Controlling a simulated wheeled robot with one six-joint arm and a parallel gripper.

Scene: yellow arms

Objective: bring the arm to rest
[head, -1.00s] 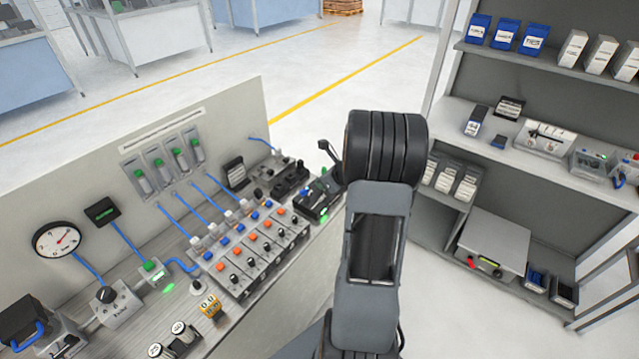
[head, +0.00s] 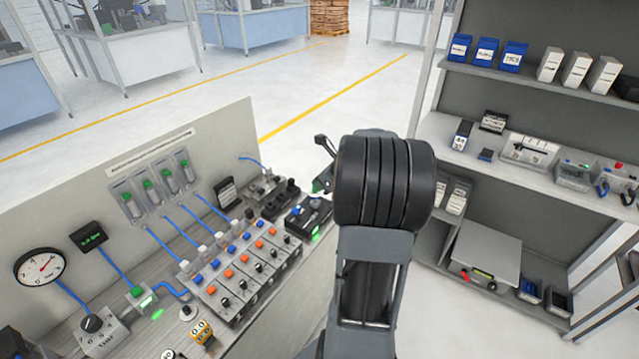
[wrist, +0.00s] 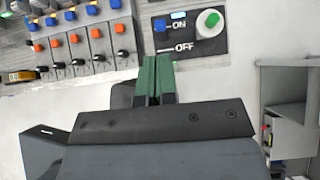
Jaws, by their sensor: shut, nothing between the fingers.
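My arm rises in the middle of the head view, its thick dark joint hiding most of my gripper. In the wrist view my gripper (wrist: 158,80) shows as two green fingers pressed together with nothing between them. The fingertips lie over the lower left part of a dark switch box (wrist: 215,45) marked ON and OFF, with a blue switch and a green knob; whether they touch it I cannot tell. The dark box (head: 296,222) also shows in the head view at the right end of the bench, just left of my arm.
A bench panel (head: 215,160) with several valves (head: 238,275), blue hoses and a round gauge (head: 40,267) stands left of my arm. A grey shelf (head: 590,190) with boxes and a case (head: 487,258) stands at right. Open floor (head: 290,75) lies beyond.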

